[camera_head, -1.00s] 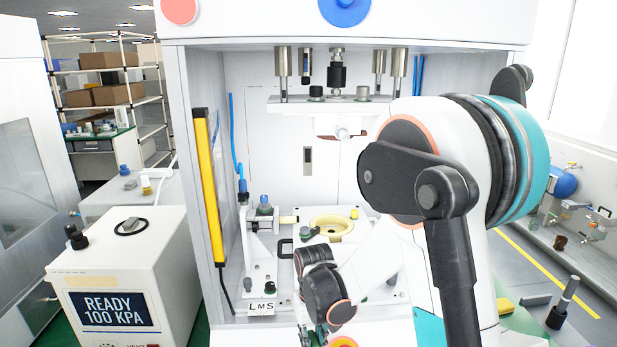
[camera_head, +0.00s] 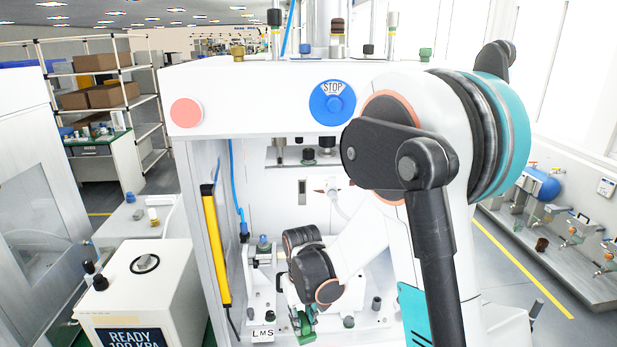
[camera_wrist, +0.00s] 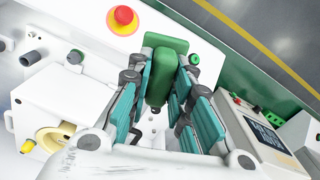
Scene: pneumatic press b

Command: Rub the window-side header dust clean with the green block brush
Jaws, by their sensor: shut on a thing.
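The green block brush (camera_wrist: 166,62) is between the teal finger pads of my gripper (camera_wrist: 166,85) in the wrist view, and the gripper is shut on it. In the head view, my gripper (camera_head: 303,322) is low at the press front, with a bit of green showing. The press header (camera_head: 255,98) is the white panel above the opening. My arm hides its window-side right part, and no dust is discernible there. In the wrist view, grey streaks mark a white surface (camera_wrist: 75,158) at the lower left; I cannot tell what this surface is.
A yellow guard bar (camera_head: 215,245) stands at the opening's left. A white READY box (camera_head: 140,285) is front left. A red button (camera_wrist: 122,19) lies near the brush in the wrist view.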

